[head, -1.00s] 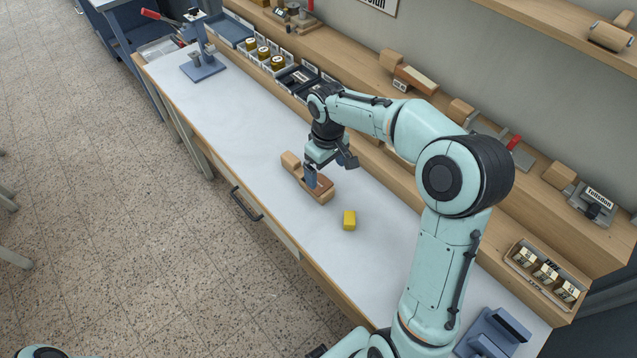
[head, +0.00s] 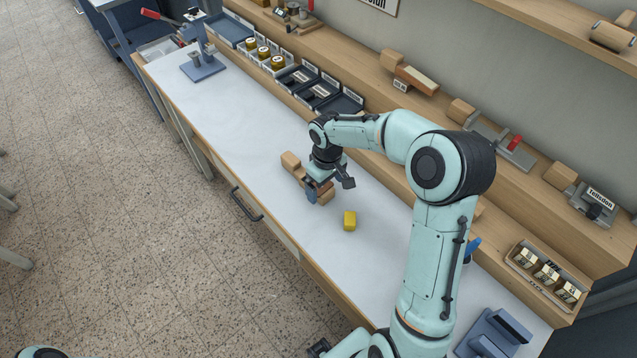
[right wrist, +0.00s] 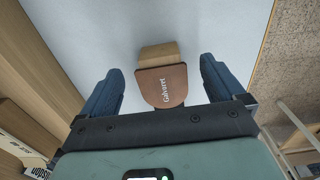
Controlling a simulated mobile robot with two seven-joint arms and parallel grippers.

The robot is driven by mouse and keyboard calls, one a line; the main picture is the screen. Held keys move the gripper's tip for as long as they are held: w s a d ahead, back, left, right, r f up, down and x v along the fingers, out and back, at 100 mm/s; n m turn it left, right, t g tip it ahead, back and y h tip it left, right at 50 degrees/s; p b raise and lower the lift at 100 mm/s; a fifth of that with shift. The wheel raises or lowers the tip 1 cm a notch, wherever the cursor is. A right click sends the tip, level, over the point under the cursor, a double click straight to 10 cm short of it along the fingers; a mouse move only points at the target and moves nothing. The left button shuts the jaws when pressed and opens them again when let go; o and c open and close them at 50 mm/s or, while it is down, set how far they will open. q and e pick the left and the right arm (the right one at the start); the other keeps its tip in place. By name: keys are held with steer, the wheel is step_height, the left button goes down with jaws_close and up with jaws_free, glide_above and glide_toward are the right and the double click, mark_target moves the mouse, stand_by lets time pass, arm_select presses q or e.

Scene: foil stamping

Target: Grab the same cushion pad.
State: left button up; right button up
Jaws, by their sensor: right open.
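The cushion pad (right wrist: 164,88) is a brown, round-ended leather piece lettered "Galvaret" in the right wrist view. It joins a pale wooden block (right wrist: 158,54) at its far end. In the head view this wooden end (head: 291,161) shows on the white bench top, and the rest is partly hidden by my right gripper (head: 329,188). The right gripper is open, one blue finger on each side of the pad, with a visible gap on both sides in the wrist view. My left gripper is not in view.
Trays of foil rolls (head: 264,53) and dark trays (head: 320,90) line the bench's back. A blue-grey stand (head: 203,66) is at the far end. The middle of the bench is clear.

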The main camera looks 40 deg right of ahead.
steer(key=shift+f, duration=0.25)
stand_by(0.4)
steer(key=c, duration=1.1)
